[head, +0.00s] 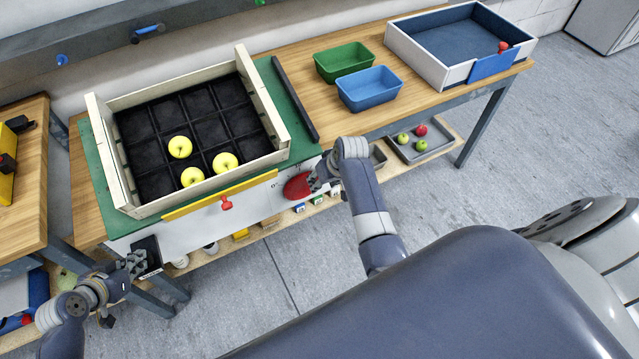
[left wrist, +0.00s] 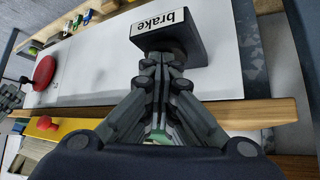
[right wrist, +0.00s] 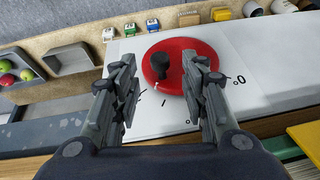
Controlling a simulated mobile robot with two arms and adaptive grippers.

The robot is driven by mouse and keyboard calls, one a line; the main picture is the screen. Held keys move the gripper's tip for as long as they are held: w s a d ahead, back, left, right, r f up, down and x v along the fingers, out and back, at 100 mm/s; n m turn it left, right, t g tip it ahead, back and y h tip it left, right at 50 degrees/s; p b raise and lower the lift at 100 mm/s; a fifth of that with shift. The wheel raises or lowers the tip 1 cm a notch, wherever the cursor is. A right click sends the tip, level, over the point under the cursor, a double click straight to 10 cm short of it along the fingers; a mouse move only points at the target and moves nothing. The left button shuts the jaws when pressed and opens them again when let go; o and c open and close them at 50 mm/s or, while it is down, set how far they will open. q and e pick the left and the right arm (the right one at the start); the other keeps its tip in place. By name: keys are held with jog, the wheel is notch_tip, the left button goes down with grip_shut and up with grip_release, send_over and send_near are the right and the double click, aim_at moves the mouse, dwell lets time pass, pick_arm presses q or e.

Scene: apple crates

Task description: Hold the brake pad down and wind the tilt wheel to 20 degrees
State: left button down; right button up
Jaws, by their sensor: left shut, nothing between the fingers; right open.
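The black brake pad (head: 150,243) is on the left of the white front panel (head: 225,225). Its "brake" label (left wrist: 160,24) shows in the left wrist view. My left gripper (head: 137,262) is shut and empty, its tips (left wrist: 162,62) at the pad; whether they press it I cannot tell. The red tilt wheel (head: 297,187) is at the panel's right end. In the right wrist view the wheel (right wrist: 188,50) has a black knob (right wrist: 160,62) and a printed scale with a "0" beside it. My right gripper (right wrist: 160,85) is open, fingers on either side of the knob.
A white crate (head: 265,100) with black compartments holds three yellow apples on the green platform (head: 285,95). Green (head: 343,62) and blue (head: 370,90) bins stand to the right.

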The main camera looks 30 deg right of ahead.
jog(key=shift+x, duration=2.05)
grip_shut()
